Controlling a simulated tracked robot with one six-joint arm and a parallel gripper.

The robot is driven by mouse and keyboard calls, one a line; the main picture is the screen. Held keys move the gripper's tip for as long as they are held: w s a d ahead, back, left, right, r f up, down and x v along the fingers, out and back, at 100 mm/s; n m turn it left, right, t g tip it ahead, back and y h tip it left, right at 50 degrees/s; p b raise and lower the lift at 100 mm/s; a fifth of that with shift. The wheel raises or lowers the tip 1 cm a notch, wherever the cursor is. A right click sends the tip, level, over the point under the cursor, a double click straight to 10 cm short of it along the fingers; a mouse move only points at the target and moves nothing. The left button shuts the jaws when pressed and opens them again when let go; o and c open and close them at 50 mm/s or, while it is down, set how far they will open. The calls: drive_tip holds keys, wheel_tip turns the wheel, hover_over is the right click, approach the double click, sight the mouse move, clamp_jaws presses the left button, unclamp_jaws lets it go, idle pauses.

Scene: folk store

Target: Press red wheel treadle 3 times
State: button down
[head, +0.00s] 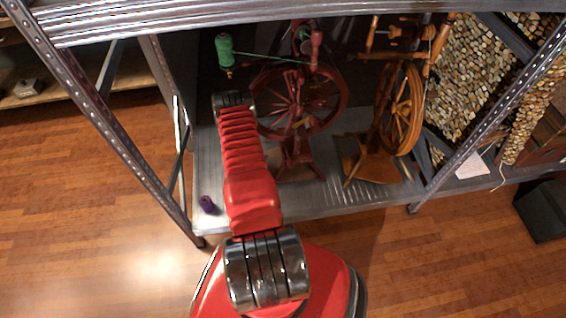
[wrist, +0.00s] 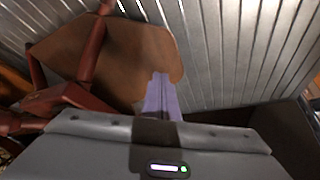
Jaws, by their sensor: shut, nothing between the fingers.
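The red spinning wheel (head: 298,98) stands on the metal shelf (head: 345,203), behind and to the right of my red arm in the head view. Its flat brown treadle board (head: 298,171) is low at the front of the wheel. In the wrist view the brown board (wrist: 120,55) lies over the ribbed shelf, with red wooden parts (wrist: 95,45) at its left. My gripper (wrist: 160,78) is shut and empty, its pale fingertips over the right part of the board. I cannot tell whether they touch it. In the head view my arm hides the gripper.
A second, orange-brown spinning wheel (head: 400,110) stands close on the right. A green spool (head: 225,50) with thread is at the upper left. Metal uprights (head: 120,135) and an upper shelf edge frame the space.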

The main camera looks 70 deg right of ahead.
drive_tip(key=shift+f, duration=0.6)
drive_tip(key=shift+f, duration=0.35)
